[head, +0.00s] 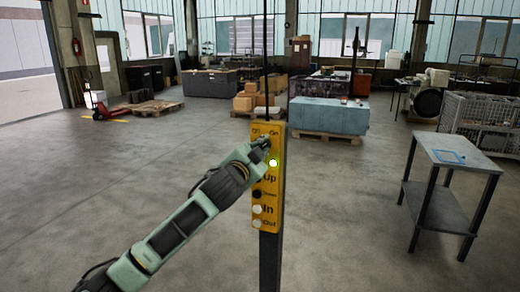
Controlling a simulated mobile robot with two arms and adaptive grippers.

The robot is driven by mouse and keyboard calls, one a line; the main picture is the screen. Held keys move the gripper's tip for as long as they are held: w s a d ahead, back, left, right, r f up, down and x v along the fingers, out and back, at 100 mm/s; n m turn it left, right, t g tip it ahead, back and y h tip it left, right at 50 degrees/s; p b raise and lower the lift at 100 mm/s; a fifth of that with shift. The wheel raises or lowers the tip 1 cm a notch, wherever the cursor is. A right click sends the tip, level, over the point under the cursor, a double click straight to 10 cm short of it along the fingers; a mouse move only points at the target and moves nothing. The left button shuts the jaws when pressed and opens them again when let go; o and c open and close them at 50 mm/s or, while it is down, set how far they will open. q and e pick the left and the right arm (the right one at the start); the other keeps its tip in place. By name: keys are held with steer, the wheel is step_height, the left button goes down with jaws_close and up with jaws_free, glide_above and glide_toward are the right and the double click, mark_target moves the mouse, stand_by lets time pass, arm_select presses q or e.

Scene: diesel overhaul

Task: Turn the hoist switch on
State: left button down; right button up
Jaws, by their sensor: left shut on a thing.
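The yellow hoist control panel (265,190) stands upright on a dark post in the middle of the head view. Off and On are lettered at its top, with Up, Down, In and Out below. My left gripper (264,142) reaches in from the lower left and is shut at the top of the panel, on the hoist switch just under the Off and On lettering. The gripper tips hide most of the switch, so its position is hard to tell. My right gripper is not in view.
A grey metal side table (455,160) with a blue item on it stands at the right. Behind the panel are a blue-grey block (328,117) on a pallet and cardboard boxes (246,103). A wire cage (485,122) stands far right.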

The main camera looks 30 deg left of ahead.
arm_select(q)
steer(key=c, duration=1.8)
jaws_free()
steer(key=shift+o, duration=0.2)
steer(key=shift+s+d, duration=0.15)
steer(key=shift+s, duration=0.4)
steer(key=v, duration=1.1)
steer(key=shift+w+f, duration=0.1)
steer(key=shift+f, duration=0.05)
